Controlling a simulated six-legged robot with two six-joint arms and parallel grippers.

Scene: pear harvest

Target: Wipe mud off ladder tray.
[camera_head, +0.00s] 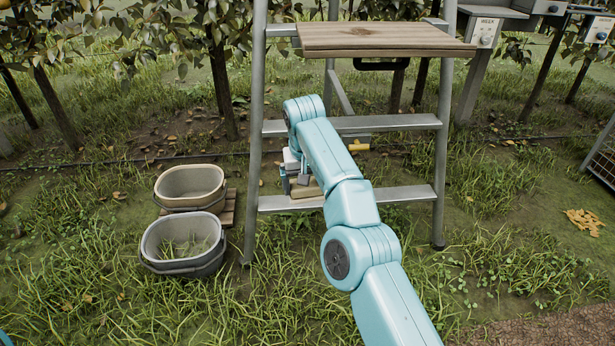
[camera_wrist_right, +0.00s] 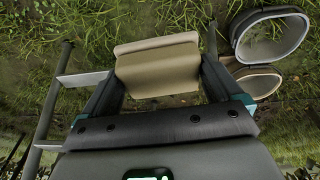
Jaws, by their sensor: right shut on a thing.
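The ladder tray (camera_head: 420,38) is a flat wooden board across the top of the metal ladder (camera_head: 256,130). A darker brown patch shows on its top. My right gripper (camera_head: 303,183) is low by the ladder, near its bottom step, well below the tray. It is shut on a tan, folded-looking cloth or pad (camera_head: 308,189). In the right wrist view this pad (camera_wrist_right: 157,70) sits between the two fingers (camera_wrist_right: 157,85). In the head view my arm hides part of it. Whether it touches the step is unclear. My left gripper is out of view.
A beige bucket (camera_head: 190,200) and a grey bucket (camera_head: 183,266) stand left of the ladder. A black handle (camera_head: 381,65) hangs under the tray. A small yellow thing (camera_head: 358,147) shows by the middle step. Grey boxes on posts (camera_head: 486,32) stand at the back right.

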